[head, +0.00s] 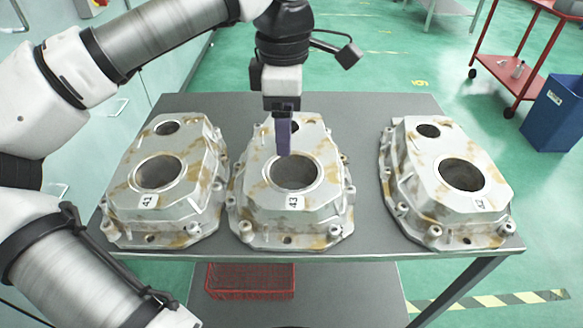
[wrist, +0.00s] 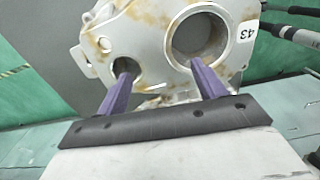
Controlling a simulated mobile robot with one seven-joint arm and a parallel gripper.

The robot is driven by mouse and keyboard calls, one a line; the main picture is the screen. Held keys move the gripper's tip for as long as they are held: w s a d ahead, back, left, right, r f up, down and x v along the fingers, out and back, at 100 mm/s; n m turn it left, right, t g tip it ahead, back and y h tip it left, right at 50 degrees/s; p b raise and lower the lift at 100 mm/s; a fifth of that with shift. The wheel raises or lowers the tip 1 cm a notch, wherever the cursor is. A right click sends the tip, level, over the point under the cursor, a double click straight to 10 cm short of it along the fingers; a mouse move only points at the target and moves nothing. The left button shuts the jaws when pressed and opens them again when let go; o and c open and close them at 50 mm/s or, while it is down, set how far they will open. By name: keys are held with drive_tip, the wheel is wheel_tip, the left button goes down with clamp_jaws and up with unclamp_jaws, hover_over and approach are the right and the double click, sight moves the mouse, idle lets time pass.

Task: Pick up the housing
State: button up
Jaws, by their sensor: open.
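Three cast aluminium housings with brownish stains stand in a row on a grey table (head: 365,225). Housing 41 (head: 190,205) is on the left, housing 43 (head: 260,198) in the middle, housing 42 (head: 425,180) on the right, set apart. Each has a small round hole at the back and a large bore. My gripper (head: 284,153) points down over housing 43. In the wrist view its purple fingers (wrist: 161,68) are spread over housing 43 (wrist: 150,15), one at the small hole, one at the large bore, with the metal between them. I cannot tell how deep the tips reach.
A red crate (head: 250,293) sits on a shelf below the table. A red cart (head: 500,66) and a blue bin (head: 553,112) stand at the right. Bare table lies between housings 43 and 42. Housings 41 and 43 stand close together.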

sight(291, 158)
drive_tip(key=f, duration=0.5)
drive_tip(key=shift+w+d+f, duration=0.1)
drive_tip(key=shift+w+d, duration=0.05)
drive_tip(key=shift+w, duration=0.1)
drive_tip(key=shift+c, duration=0.3)
clamp_jaws()
